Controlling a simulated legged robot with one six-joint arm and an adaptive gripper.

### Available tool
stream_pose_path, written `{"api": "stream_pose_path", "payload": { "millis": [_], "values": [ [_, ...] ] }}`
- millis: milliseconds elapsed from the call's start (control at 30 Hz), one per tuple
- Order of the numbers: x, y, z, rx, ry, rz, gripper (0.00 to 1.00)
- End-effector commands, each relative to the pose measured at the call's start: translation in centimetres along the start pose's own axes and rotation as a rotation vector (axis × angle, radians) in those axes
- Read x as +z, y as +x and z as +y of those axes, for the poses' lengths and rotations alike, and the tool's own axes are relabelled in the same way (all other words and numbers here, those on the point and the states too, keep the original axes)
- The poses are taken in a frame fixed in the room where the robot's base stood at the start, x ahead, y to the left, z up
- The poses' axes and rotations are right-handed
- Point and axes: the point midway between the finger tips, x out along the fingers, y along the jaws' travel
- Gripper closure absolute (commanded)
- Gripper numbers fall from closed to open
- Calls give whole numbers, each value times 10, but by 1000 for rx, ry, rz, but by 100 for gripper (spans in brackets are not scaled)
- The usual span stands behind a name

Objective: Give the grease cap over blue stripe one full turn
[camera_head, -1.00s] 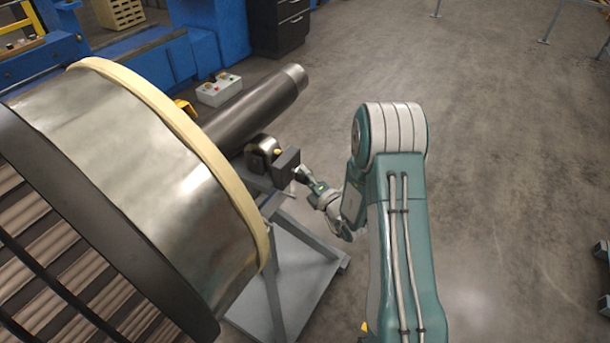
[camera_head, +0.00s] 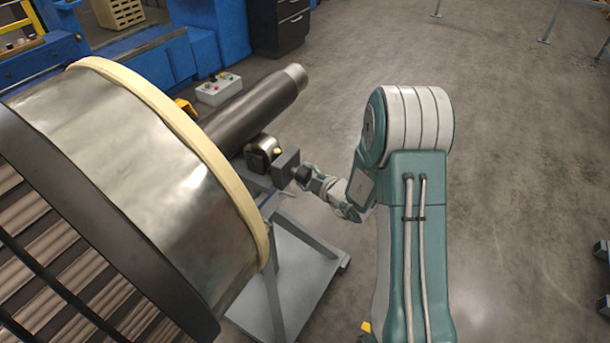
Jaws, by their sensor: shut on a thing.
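The rotor's dark shaft (camera_head: 250,112) rests by a bearing on a grey stand (camera_head: 290,262). A dark grey box (camera_head: 284,163) sits beside the bearing. My gripper (camera_head: 305,175) is at the right face of this box, shut on a small dark cap there, the grease cap (camera_head: 301,174). The gripper and its wrist partly hide the cap. A small yellow piece (camera_head: 277,152) shows at the top of the box.
The large rotor drum (camera_head: 140,150) with its cream band fills the left. A control box (camera_head: 218,89) with buttons stands behind the shaft. Blue machinery and a dark drawer cabinet (camera_head: 280,25) are at the back.

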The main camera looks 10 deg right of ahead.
Motion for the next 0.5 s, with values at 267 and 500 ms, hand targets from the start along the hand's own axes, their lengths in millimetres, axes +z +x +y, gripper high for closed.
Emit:
{"api": "stream_pose_path", "payload": {
  "millis": [267,500],
  "values": [
    [2,-1,-6,-91,193,-8,84],
    [2,-1,-6,-132,295,-9,84]
  ]
}}
